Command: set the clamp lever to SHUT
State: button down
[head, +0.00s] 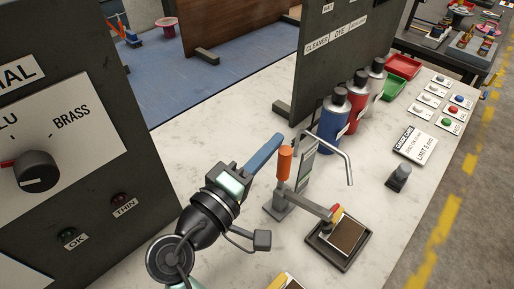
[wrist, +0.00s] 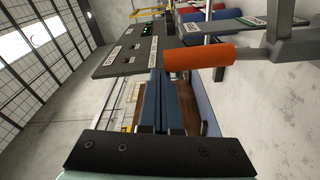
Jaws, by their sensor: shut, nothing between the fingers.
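The clamp lever has an orange grip (head: 284,164) that stands roughly upright on the grey clamp (head: 280,208) in the head view. The orange grip (wrist: 199,57) lies across the wrist view, just right of the fingertips. My gripper (head: 276,141) has long blue fingers, pressed together and empty. Its tips are just left of and above the orange grip; I cannot tell whether they touch it. The fingers also show in the wrist view (wrist: 158,74). The lever's position marking is not readable.
A bent metal pipe (head: 341,155) rises just behind the clamp. Blue (head: 333,125), red (head: 355,100) and grey (head: 376,80) bottles stand beyond it near a dark panel (head: 335,50). A dark panel with a knob (head: 37,171) stands at left. Pale counter lies clear between.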

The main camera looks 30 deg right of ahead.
jog(key=shift+s+d+m+b, duration=0.25)
jog(key=shift+s+m+b, duration=0.1)
jog(key=shift+s+m, duration=0.25)
jog(key=shift+s+d+m+b, duration=0.2)
jog(key=shift+s+m+b, duration=0.1)
jog(key=shift+s+m, duration=0.25)
jog(key=shift+s+d+b, duration=0.25)
jog(key=shift+s+b, duration=0.05)
jog(key=shift+s, duration=0.5)
jog(key=shift+s+f, duration=0.1)
